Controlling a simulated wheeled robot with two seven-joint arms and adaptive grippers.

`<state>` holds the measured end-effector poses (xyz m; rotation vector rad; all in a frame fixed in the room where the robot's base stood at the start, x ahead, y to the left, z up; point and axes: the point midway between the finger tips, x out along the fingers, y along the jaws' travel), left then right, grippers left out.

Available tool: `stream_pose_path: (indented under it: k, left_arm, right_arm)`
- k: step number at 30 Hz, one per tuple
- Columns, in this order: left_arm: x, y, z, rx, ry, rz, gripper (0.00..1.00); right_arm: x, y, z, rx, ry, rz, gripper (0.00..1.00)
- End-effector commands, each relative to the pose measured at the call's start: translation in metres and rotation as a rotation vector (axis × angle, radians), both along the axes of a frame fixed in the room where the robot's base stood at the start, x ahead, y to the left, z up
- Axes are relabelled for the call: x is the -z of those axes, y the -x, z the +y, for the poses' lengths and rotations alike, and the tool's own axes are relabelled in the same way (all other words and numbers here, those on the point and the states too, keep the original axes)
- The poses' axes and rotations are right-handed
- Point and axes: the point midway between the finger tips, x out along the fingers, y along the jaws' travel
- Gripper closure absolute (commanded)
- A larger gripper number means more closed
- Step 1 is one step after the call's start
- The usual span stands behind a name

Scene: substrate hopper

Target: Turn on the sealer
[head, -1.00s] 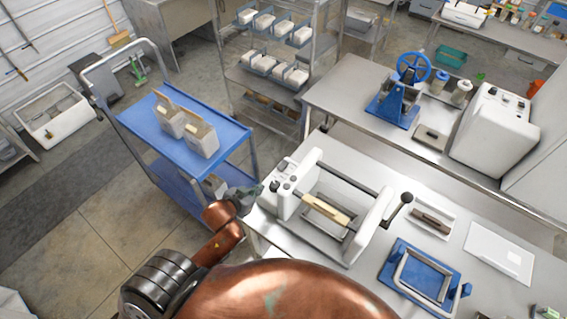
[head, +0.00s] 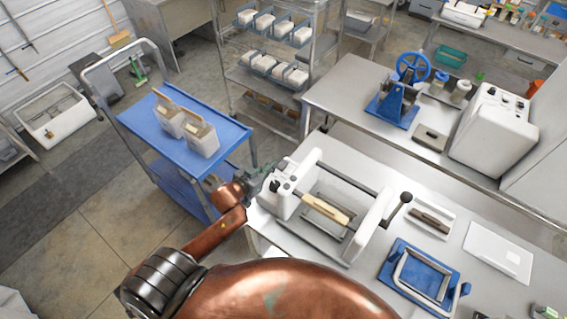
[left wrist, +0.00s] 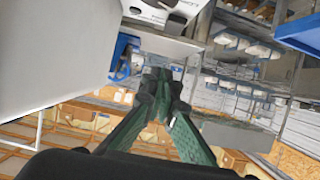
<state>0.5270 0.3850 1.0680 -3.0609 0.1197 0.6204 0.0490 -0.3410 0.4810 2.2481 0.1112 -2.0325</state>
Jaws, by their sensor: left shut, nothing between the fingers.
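The sealer (head: 327,212) is a white device with two end housings and a wooden-gripped bar between them, on the steel table. Its left housing (head: 284,202) carries dark knobs or buttons (head: 285,184) on top. My left gripper (head: 262,177) is shut and empty, beside the upper left of that housing, close to the controls. I cannot tell if it touches them. In the left wrist view its green fingers (left wrist: 165,82) are together, with a large pale surface at the left, probably the sealer's housing. The switch state is too small to read. My right gripper is out of view.
A blue cart (head: 175,140) with two bags stands left of the table. A black-knobbed lever (head: 397,210), a small tray (head: 432,220) and a blue frame (head: 422,276) are right of the sealer. A blue hand press (head: 396,100) stands on the back table.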

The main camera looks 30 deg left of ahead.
Motion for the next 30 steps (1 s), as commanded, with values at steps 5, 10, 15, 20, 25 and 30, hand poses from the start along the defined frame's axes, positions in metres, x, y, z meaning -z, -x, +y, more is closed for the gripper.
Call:
stream_pose_path:
  k: [5, 10, 15, 20, 25, 30]
  left_arm:
    - [0.013, -0.037, -0.003, 0.0, 0.001, -0.001, 1.0]
    - [0.03, -0.063, -0.006, 0.0, 0.003, 0.003, 1.0]
    - [0.052, -0.07, -0.006, -0.001, 0.002, 0.002, 1.0]
    - [0.061, -0.074, -0.006, 0.001, 0.0, 0.001, 1.0]
    - [0.063, -0.074, -0.006, 0.001, 0.0, 0.001, 1.0]
    - [0.063, -0.074, -0.007, 0.001, 0.0, 0.001, 1.0]
  right_arm:
    - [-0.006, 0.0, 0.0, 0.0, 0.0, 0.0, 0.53]
    - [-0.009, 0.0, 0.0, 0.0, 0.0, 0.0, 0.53]
    - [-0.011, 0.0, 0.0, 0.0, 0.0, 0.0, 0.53]
    - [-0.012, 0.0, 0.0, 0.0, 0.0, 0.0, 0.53]
    - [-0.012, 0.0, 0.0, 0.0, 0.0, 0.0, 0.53]
    - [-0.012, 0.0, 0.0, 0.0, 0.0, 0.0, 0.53]
